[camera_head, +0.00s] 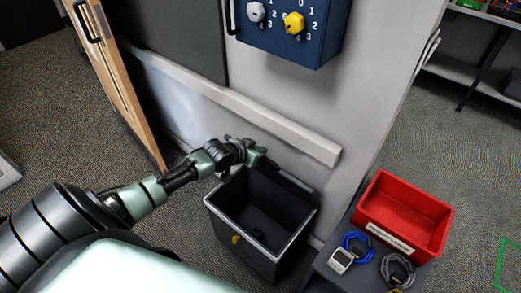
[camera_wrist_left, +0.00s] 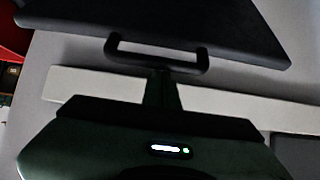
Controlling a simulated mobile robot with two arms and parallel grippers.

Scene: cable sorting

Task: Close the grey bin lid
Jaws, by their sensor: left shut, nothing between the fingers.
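The grey bin (camera_head: 217,227) stands open on the floor by the wall, its dark inside showing. Its dark lid (camera_head: 289,182) is raised at the back rim, towards the wall. My left gripper (camera_head: 258,155) is shut and empty at the lid's upper left, by the wall side. In the left wrist view the lid (camera_wrist_left: 235,28) is a dark panel across the top, with a U-shaped handle (camera_wrist_left: 158,62). The shut fingers (camera_wrist_left: 161,80) point at the handle, close to it; I cannot tell whether they touch. My right gripper is not in view.
A red bin (camera_head: 372,205) stands on a dark surface at right, with a blue cable (camera_head: 357,247), a grey cable (camera_head: 398,270) and a small white device (camera_head: 341,260). A white ledge (camera_head: 270,122) runs along the wall behind the gripper. A blue box with knobs (camera_head: 322,45) hangs above.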

